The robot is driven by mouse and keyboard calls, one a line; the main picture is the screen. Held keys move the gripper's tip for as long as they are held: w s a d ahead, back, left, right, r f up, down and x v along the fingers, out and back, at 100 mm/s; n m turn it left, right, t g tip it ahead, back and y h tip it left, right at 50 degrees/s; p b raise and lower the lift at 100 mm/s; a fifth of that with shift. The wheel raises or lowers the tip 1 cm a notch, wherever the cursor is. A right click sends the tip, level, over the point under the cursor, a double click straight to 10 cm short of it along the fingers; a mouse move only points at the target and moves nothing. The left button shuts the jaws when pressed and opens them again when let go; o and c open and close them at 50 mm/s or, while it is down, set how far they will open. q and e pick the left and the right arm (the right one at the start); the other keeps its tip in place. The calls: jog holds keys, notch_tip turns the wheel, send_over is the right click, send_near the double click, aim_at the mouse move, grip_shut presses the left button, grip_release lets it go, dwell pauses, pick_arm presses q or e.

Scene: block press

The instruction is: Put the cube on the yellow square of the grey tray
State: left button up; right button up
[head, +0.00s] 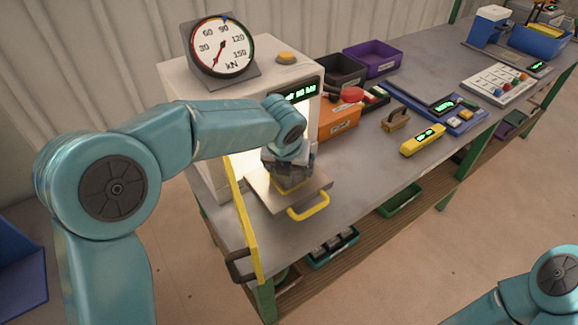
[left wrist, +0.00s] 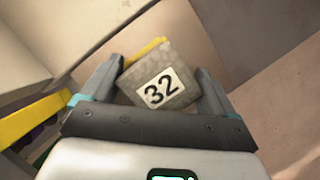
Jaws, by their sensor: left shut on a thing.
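The grey concrete cube (left wrist: 160,82), labelled 32, sits between the two fingers of my left gripper (left wrist: 157,85) in the left wrist view. My left gripper (head: 289,165) is shut on it, over the grey tray (head: 264,198) in the head view. The gripper hides most of the cube in the head view. I cannot tell whether the cube touches the tray. My right gripper is out of the picture.
The tray sticks out of the white press (head: 190,105), with a yellow handle (head: 309,207) in front. The open yellow door (head: 242,220) stands left of the tray.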

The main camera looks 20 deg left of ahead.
pick_arm(q)
jog(key=shift+s+a+r, duration=0.1)
jog(key=shift+s+a, duration=0.1)
jog(key=shift+s, duration=0.25)
jog(key=o, duration=1)
jog(key=shift+w+f, duration=0.1)
jog(key=shift+f, duration=0.1)
jog(key=shift+o, duration=0.7)
jog(key=shift+w+d, duration=0.15)
jog(key=shift+w, duration=0.1)
jog(key=shift+s+r, duration=0.25)
jog(key=shift+r, duration=0.1)
jog(key=v, duration=1.1)
jog(key=shift+r+p, duration=0.3)
jog(key=shift+p, duration=0.05)
jog(key=shift+s, duration=0.2)
jog(key=shift+w, duration=0.15)
